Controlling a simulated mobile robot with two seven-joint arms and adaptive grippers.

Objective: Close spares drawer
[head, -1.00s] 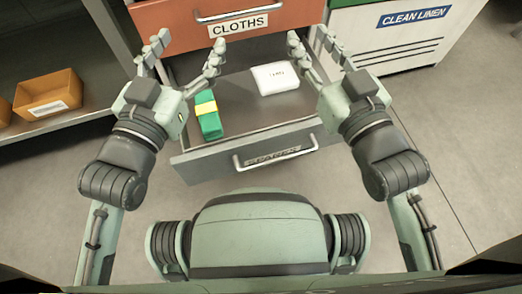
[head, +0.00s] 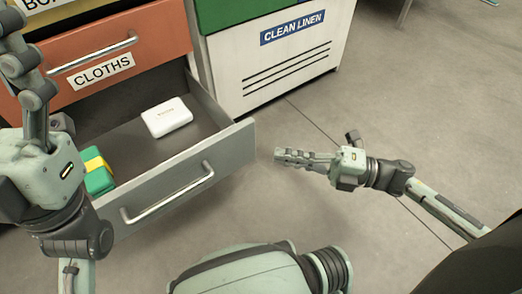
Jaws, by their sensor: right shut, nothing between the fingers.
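The grey spares drawer (head: 233,150) stands pulled out below the orange cloths drawer. Its front with a bar handle (head: 170,195) faces me. Inside lie a white box (head: 167,117) and a green box with a yellow band (head: 97,172). My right gripper (head: 278,155) is shut and empty, to the right of the drawer front and apart from it, over the floor. My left gripper (head: 38,75) is at the left edge, over the left side of the drawer. Its fingers are partly out of frame, so its opening is unclear.
The orange cloths drawer (head: 150,45) above is shut and has its own bar handle. A white clean linen bin (head: 285,65) with a green top stands to the right of the cabinet. The grey floor (head: 400,110) on the right is clear.

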